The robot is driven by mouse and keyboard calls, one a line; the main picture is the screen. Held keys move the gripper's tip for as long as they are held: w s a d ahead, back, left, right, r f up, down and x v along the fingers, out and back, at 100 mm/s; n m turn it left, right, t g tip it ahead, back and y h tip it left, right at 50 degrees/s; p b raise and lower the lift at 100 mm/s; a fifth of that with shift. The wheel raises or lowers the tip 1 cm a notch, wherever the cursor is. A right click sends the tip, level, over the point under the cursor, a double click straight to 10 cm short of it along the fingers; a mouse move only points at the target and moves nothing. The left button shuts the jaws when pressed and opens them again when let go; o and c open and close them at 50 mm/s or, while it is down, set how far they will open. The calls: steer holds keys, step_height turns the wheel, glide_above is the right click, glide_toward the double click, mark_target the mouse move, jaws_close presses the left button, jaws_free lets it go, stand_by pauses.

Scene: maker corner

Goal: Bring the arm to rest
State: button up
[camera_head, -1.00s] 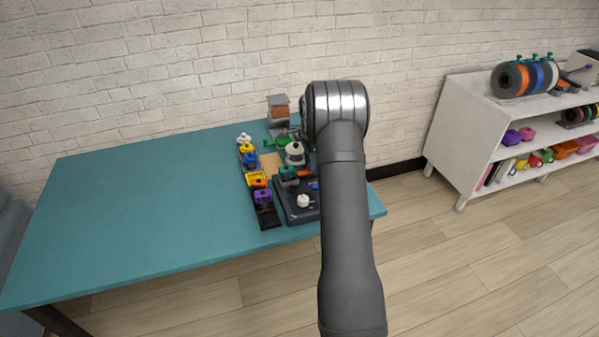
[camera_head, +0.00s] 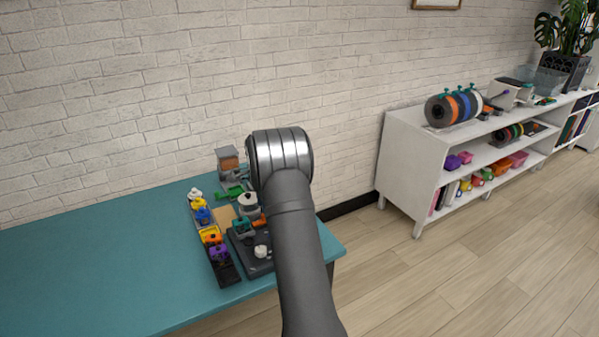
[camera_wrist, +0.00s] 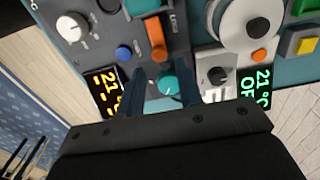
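My gripper (camera_wrist: 163,92) shows in the wrist view with its two dark fingers apart and nothing held between them. A teal knob (camera_wrist: 169,84) on a dark control panel (camera_wrist: 95,48) appears in the gap beyond the fingers; I cannot tell how far off it is. The panel also has a white knob (camera_wrist: 70,27), a blue button (camera_wrist: 123,53) and an orange switch (camera_wrist: 156,38). In the head view my arm reaches over the right end of the teal table (camera_head: 100,270), and its wrist hides the gripper.
A row of small coloured parts on a black tray (camera_head: 228,275) stands left of the dark device (camera_head: 240,250). A brick wall (camera_head: 150,100) rises behind the table. A white shelf (camera_head: 400,165) stands to the right. The table's left part is clear.

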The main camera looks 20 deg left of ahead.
step_height(320, 180, down, 6)
steer(key=shift+f, duration=0.2)
steer(key=shift+s+a, duration=0.1)
steer(key=shift+r, duration=0.1)
step_height(320, 180, up, 7)
steer(key=shift+f, duration=0.15)
step_height(320, 180, down, 7)
steer(key=shift+f, duration=0.2)
steer(key=shift+s+a+r, duration=0.85)
steer(key=shift+a, duration=0.05)
step_height(320, 180, up, 8)
steer(key=shift+r, duration=0.15)
